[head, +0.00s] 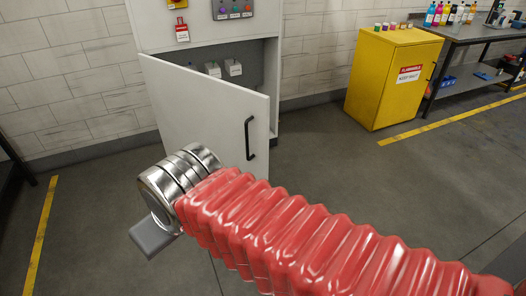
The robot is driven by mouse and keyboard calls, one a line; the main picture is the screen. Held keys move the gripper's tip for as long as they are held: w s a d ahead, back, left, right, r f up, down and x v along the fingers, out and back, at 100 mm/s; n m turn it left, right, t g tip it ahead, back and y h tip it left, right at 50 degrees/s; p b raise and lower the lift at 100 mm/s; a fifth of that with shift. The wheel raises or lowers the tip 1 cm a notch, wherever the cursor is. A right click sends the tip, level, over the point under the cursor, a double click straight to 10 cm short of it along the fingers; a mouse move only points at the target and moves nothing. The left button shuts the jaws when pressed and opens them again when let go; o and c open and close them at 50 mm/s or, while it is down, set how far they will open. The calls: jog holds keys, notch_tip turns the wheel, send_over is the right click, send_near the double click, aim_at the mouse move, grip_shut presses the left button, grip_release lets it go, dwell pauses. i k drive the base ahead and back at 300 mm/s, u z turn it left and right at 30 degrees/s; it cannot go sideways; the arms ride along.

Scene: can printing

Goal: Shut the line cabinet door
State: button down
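The line cabinet (208,22) is a tall light-grey cabinet against the tiled wall. Its lower door (205,103) is hinged at the left and stands open, swung out toward me. A dark vertical handle (250,138) is near the door's free right edge. Inside the opening, small white boxes (233,67) show on the back panel. My arm, in a red ribbed sleeve, reaches from the lower right to in front of the door's lower part. Its metal end and a grey part of my gripper (155,236) show at lower left; the fingertips cannot be made out.
A yellow flammables cabinet (388,82) with small pots on top stands to the right. Beyond it is a workbench (477,32) with coloured bottles. Grey floor (320,150) is clear between the cabinets. Yellow lines mark the floor at left and right.

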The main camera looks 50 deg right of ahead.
aim_at(188, 105)
jog(key=u, duration=0.05)
jog(key=i, duration=1)
jog(key=z, duration=0.05)
